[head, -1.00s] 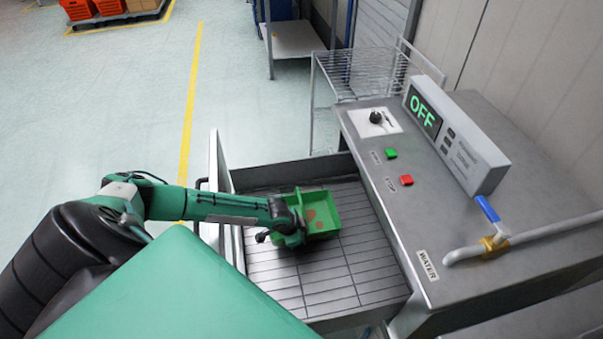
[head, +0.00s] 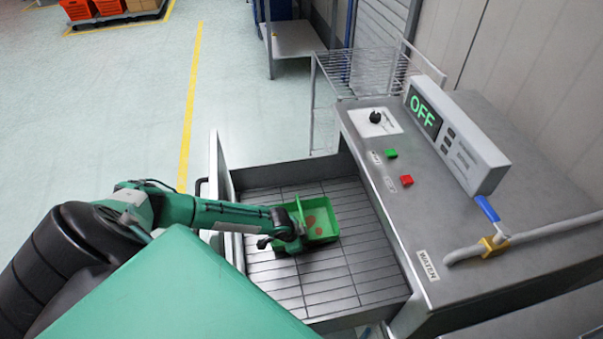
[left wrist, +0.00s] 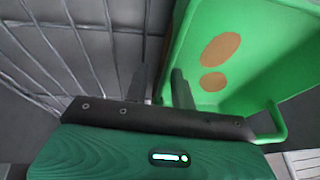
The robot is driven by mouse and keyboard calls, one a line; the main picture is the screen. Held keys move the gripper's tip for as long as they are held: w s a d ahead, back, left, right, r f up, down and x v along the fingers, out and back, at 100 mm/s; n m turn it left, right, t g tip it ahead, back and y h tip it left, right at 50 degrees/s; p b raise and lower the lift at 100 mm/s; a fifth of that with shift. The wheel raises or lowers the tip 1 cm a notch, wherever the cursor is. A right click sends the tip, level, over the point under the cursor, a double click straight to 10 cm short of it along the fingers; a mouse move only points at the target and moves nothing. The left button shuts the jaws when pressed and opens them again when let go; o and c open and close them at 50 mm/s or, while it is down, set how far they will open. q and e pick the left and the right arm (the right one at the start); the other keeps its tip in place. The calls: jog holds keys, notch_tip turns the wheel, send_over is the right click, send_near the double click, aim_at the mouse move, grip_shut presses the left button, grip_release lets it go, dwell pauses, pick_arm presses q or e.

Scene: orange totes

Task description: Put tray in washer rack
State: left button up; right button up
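The green tray (head: 324,228) sits in the washer rack (head: 300,291), apparently resting on the slatted bottom. Two brown round patches show inside it. My left gripper (head: 280,240) is at the tray's left side in the head view. In the left wrist view, the gripper's fingers (left wrist: 159,88) are spread apart, one outside the tray wall and one over its inner side. The tray (left wrist: 255,45) shows to the right there, with a gap visible between its wall and the outer finger. My right gripper is in neither view.
The rack drawer has free slats around the tray. To its right stands the steel washer (head: 405,215) with green and red buttons, an OFF display (head: 424,112) and a water pipe with a blue-handled valve (head: 490,213). A wire shelf (head: 362,72) stands behind.

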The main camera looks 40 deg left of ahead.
pick_arm(q)
jog(key=v, duration=1.2)
jog(key=shift+r, duration=0.15)
dwell(0.3)
